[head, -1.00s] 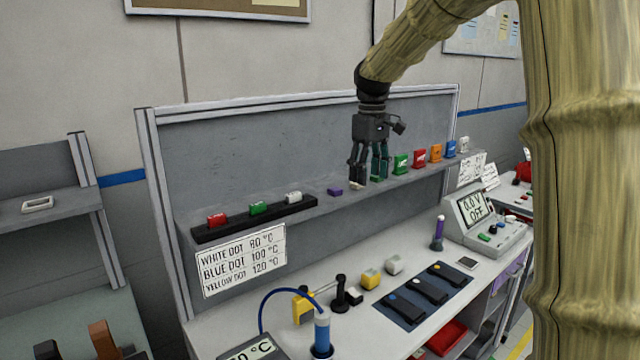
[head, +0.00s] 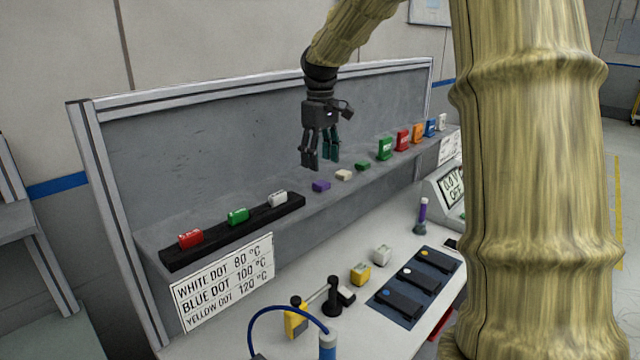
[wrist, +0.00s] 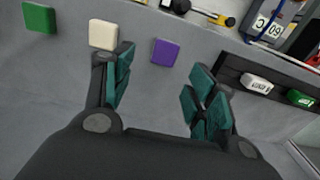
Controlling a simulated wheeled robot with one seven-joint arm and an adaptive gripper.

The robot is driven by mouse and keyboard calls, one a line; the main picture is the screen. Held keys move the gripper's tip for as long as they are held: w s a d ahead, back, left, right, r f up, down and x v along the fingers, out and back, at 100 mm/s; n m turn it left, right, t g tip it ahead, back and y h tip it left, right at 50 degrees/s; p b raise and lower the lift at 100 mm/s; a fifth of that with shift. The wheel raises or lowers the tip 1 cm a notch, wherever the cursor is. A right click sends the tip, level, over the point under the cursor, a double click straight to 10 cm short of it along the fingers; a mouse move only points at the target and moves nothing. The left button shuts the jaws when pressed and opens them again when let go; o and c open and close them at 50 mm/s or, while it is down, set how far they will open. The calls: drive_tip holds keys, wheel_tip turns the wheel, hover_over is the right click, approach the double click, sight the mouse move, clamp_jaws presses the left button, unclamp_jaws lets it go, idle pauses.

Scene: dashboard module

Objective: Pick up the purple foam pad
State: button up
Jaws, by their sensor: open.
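The purple foam pad (head: 321,186) is a small flat block lying on the grey shelf (head: 225,235), just right of the black rack. In the wrist view the purple pad (wrist: 166,52) lies ahead of the fingertips, between the lines of the two fingers. My gripper (head: 322,166) is open and empty, pointing down above the shelf close to the pad. It also shows in the wrist view (wrist: 160,75), fingers spread apart, with nothing between them.
A cream pad (head: 343,175) and a green pad (head: 362,166) lie right of the purple one. The black rack (head: 217,245) holds red, green and white blocks. Several coloured boxes stand farther right. The shelf's back panel (head: 200,140) rises behind.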

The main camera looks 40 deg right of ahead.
sight(320, 182)
drive_tip(key=shift+w+f, duration=0.3)
drive_tip(key=shift+f, duration=0.2)
drive_tip(key=shift+s+f+p, duration=0.15)
drive_tip(key=shift+s+p, duration=0.2)
drive_tip(key=shift+s, duration=0.1)
wheel_tip(320, 182, down, 5)
drive_tip(key=shift+w+a+r+p, duration=0.15)
drive_tip(key=shift+p, duration=0.85)
drive_tip(key=shift+s+a, duration=0.1)
drive_tip(key=shift+s, duration=0.15)
drive_tip(key=shift+w, duration=0.15)
drive_tip(key=c, duration=0.6)
drive_tip(key=shift+c, duration=0.9)
